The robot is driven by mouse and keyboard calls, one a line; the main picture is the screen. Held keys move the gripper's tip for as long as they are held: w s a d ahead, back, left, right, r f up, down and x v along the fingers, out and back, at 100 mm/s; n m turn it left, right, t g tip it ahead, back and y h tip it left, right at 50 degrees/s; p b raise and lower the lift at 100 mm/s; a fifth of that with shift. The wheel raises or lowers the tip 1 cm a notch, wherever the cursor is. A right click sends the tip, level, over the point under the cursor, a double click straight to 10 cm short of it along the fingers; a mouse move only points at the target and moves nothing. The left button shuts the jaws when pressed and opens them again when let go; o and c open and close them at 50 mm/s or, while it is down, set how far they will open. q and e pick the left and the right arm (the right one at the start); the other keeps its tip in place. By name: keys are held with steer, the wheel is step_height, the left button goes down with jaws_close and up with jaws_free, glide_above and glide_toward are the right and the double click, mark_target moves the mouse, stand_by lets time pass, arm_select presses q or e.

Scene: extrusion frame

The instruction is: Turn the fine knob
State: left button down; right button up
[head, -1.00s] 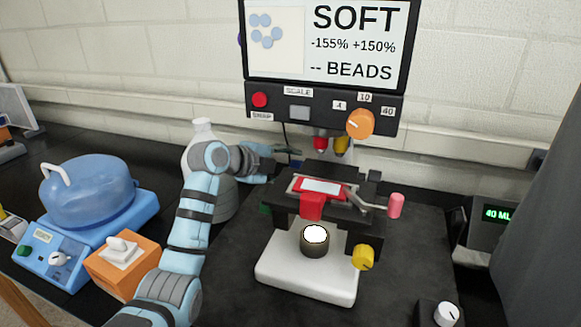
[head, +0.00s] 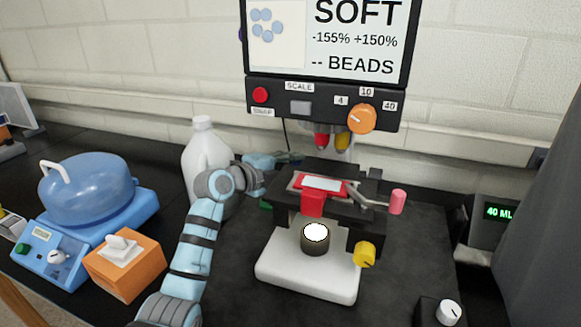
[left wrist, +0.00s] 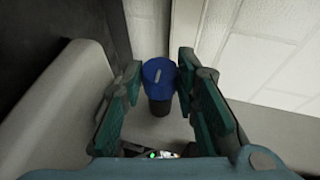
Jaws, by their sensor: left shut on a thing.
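A blue knob (left wrist: 158,72) with a pale pointer mark sits on a dark shaft in the left wrist view. My left gripper (left wrist: 159,78) is shut on it, one finger on each side. In the head view my left gripper (head: 285,160) reaches behind the left rear of the microscope, and the blue knob is hidden there. The microscope has a white base (head: 305,281), a black stage with a red-framed slide (head: 322,184), and a yellow knob (head: 364,254) at its right. The screen (head: 360,40) above reads SOFT and BEADS. My right gripper is not in view.
A white bottle (head: 203,145) stands behind my left arm. A pink-handled lever (head: 397,202) sticks out right of the stage.

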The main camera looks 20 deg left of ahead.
arm_select(q)
steer(key=shift+f+t+b, duration=0.3)
steer(key=shift+f+t, duration=0.1)
steer(key=shift+t, duration=0.2)
steer(key=shift+r+m, duration=0.2)
steer(key=shift+m, duration=0.1)
steer(key=c, duration=1.2)
jaws_free()
steer(key=shift+c, duration=0.2)
steer(key=shift+a, duration=0.1)
steer(key=v, duration=1.2)
steer(key=shift+f, duration=0.3)
